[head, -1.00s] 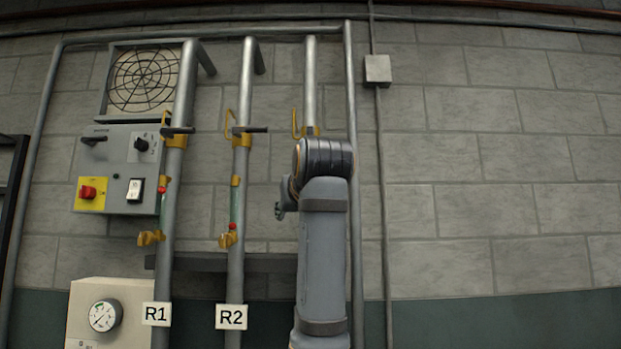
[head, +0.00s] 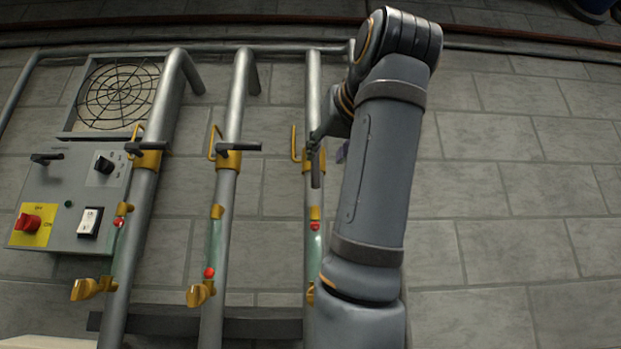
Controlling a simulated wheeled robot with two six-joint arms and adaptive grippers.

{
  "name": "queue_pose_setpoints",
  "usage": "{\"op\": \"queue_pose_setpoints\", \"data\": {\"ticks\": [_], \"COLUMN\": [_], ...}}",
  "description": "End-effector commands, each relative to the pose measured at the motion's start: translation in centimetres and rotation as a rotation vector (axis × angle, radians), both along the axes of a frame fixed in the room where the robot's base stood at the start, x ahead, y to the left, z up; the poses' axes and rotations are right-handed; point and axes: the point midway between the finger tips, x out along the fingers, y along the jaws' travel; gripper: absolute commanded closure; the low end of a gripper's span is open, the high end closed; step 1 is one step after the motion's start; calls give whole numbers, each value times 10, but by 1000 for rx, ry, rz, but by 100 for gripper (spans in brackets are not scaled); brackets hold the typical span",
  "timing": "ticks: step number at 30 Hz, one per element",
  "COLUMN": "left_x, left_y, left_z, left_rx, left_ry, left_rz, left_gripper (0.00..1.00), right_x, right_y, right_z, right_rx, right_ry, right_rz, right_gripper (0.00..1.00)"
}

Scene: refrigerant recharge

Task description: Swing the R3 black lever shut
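The third pipe from the left (head: 314,90), which I take for R3, carries a yellow valve body (head: 308,160). Its black lever (head: 316,172) hangs down along the pipe, unlike the levers of the other two pipes, which point sideways. My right gripper (head: 326,142) is at the top of this lever, just right of the valve body. Its fingers are small and partly hidden behind my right arm, so I cannot tell whether they touch the lever or are open. My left gripper is not in view.
The R2 pipe's black lever (head: 240,147) and the R1 pipe's lever (head: 152,146) stick out sideways. A grey control box (head: 62,205) with a red knob and a fan grille (head: 117,95) are at left. The wall at right is bare.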

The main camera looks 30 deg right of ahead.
Motion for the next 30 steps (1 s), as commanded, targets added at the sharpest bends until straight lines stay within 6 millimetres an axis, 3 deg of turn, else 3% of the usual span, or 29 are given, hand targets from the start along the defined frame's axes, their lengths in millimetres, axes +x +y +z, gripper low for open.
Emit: {"op": "queue_pose_setpoints", "data": {"ticks": [4, 8, 11, 19, 28, 30], "left_x": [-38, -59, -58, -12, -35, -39], "left_y": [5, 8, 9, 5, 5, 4], "left_z": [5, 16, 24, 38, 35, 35], "left_rx": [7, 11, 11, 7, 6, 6], "left_ry": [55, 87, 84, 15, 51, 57], "left_rz": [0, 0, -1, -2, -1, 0], "left_gripper": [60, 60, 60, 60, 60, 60], "right_x": [17, 44, 63, 95, 98, 98], "right_y": [-6, -16, -24, -35, -36, -36], "right_z": [2, 2, 3, 0, -1, -1], "right_rx": [0, 1, 1, 1, 0, 0], "right_ry": [3, 7, 5, 2, 1, 1], "right_rz": [-2, -2, -2, 0, 0, 0], "right_gripper": [60, 60, 60, 60, 60, 70]}}
